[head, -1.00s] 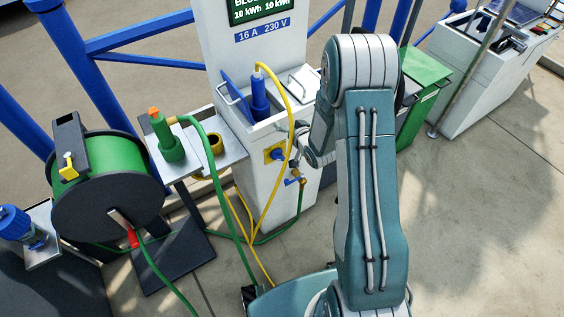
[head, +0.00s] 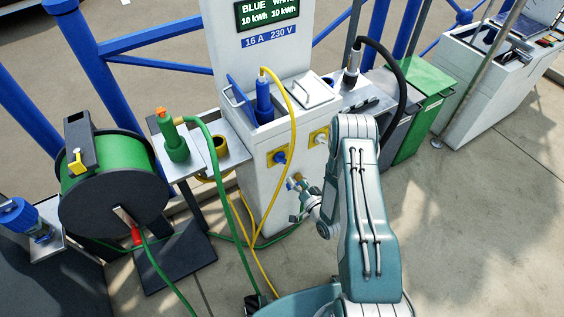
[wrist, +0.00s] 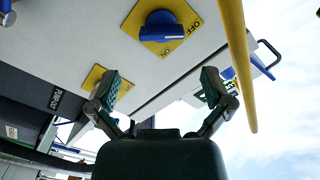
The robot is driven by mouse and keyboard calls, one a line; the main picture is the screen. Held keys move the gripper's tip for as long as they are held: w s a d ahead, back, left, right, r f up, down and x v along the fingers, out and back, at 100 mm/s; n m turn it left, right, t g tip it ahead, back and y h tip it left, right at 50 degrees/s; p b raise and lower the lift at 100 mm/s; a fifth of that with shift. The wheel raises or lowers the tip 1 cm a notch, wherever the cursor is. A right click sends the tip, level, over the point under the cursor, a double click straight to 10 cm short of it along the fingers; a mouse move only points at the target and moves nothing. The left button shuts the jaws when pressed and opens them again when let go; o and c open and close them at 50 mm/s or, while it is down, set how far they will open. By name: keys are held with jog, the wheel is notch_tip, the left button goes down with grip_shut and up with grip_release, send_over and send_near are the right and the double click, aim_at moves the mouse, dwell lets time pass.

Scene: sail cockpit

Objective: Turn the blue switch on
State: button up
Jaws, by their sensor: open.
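The blue switch (head: 279,157) is a blue knob on a yellow plate, on the front of the white power pedestal (head: 262,190). In the wrist view the blue switch (wrist: 160,28) is near the top, with ON and OFF printed on its plate. I cannot tell for sure which mark its handle points to. My gripper (head: 299,202) is below and right of the switch in the head view, close to the pedestal front. In the wrist view my gripper (wrist: 163,88) has its fingers spread with nothing between them. It is apart from the switch.
A second yellow switch plate (head: 319,137) is right of the blue one. Small taps (head: 294,183) stick out below. A yellow cable (head: 291,110) hangs down the pedestal front beside the switch and passes close in the wrist view. Open concrete floor (head: 470,220) lies to the right.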

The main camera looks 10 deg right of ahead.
aim_at(281, 161)
jog(key=x, duration=1)
jog(key=shift+w+a, duration=0.1)
jog(key=shift+w, duration=0.05)
jog(key=c, duration=0.9)
